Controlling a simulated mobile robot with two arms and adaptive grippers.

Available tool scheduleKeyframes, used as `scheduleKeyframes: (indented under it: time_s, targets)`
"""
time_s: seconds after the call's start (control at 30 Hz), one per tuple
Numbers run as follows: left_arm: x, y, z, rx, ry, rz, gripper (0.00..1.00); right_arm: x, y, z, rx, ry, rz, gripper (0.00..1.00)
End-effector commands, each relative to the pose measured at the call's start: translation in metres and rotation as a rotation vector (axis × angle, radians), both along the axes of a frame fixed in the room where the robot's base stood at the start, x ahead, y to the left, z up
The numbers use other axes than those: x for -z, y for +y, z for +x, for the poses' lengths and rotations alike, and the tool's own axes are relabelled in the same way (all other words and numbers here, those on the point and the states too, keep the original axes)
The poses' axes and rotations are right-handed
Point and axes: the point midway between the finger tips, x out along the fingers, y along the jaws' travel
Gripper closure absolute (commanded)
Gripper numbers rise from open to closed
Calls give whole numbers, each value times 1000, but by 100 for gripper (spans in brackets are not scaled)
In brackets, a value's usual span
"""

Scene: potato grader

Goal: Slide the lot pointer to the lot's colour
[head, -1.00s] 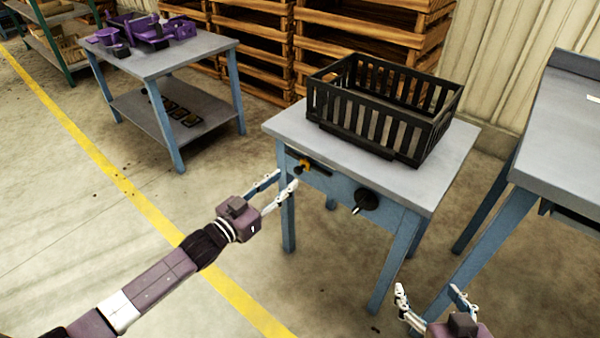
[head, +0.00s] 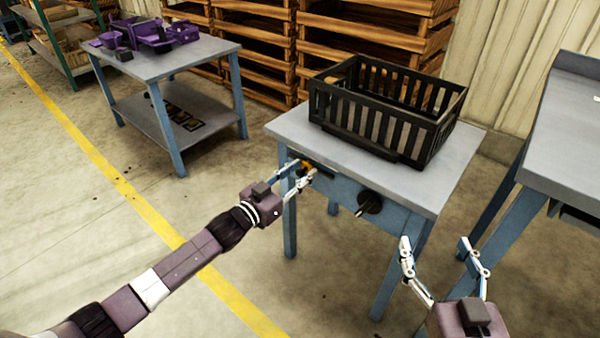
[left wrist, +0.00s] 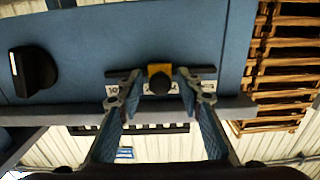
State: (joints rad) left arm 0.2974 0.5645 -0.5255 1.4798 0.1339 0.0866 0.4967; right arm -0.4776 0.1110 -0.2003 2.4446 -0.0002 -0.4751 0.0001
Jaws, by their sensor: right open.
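The lot pointer, a yellow-orange slider with a round black knob (left wrist: 159,80), sits in a dark slot on the blue front of the small table; it also shows in the head view as an orange pointer (head: 307,163). My left gripper (head: 296,174) is at the pointer. In the left wrist view its fingers (left wrist: 157,88) stand apart on either side of the knob, with a gap on each side. White labels, partly hidden by the fingers, lie along the slot; their colours cannot be read. My right gripper (head: 436,243) is open and empty, right of the small table's front.
A black slatted crate (head: 385,118) stands on the small table (head: 285,127). A black dial (head: 370,202) is on the same front, right of the slot. A grey bench (head: 560,130) is at the right. A table with purple bins (head: 150,68) stands back left.

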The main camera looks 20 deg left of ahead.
Motion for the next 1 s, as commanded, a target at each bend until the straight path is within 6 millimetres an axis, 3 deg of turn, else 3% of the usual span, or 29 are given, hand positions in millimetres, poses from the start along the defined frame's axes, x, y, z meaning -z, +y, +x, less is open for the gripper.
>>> scheduleKeyframes:
  time_s: [0.03,0.3,0.57,0.83,1.0]
  targets:
    - [0,0,0,0,0,0,73,0,0,0,0,0,0,29]
    - [0,0,0,0,0,0,100,0,0,0,1,2,-1,29]
    - [0,3,1,-1,0,1,100,0,0,0,1,2,-1,29]
    - [0,49,23,-3,-1,5,100,8,-1,-1,2,31,-7,29]
    - [0,60,27,-2,0,-1,100,0,-1,0,2,-3,1,29]
